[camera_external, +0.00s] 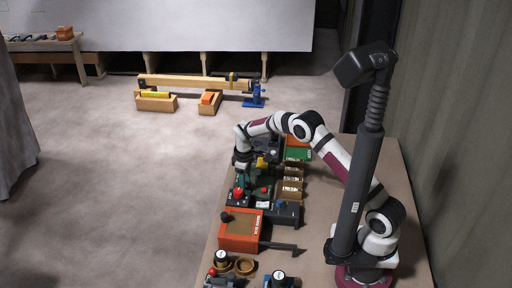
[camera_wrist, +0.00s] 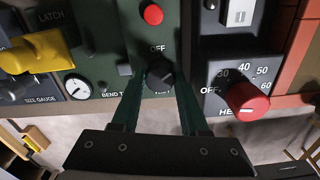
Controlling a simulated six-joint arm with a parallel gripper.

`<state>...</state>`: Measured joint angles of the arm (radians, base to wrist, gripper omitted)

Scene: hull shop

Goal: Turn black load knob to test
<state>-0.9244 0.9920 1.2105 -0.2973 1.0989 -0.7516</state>
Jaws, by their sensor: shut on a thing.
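The black load knob (camera_wrist: 160,75) sits on a dark green panel (camera_wrist: 150,35) in the wrist view, under an OFF mark. Another label just below the knob is partly hidden. My gripper (camera_wrist: 162,82) has one green finger on each side of the knob and is shut on it. Which way the knob points is hard to tell. In the external view my gripper (camera_external: 242,165) is down at the row of devices on the bench; the knob is too small to make out there.
A red button (camera_wrist: 153,14) is above the knob. A red heat knob (camera_wrist: 248,100) is close on the right. A dial gauge (camera_wrist: 76,86) and a yellow latch handle (camera_wrist: 30,52) are on the left. An orange box (camera_external: 240,231) and wooden bins (camera_external: 291,188) stand on the bench.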

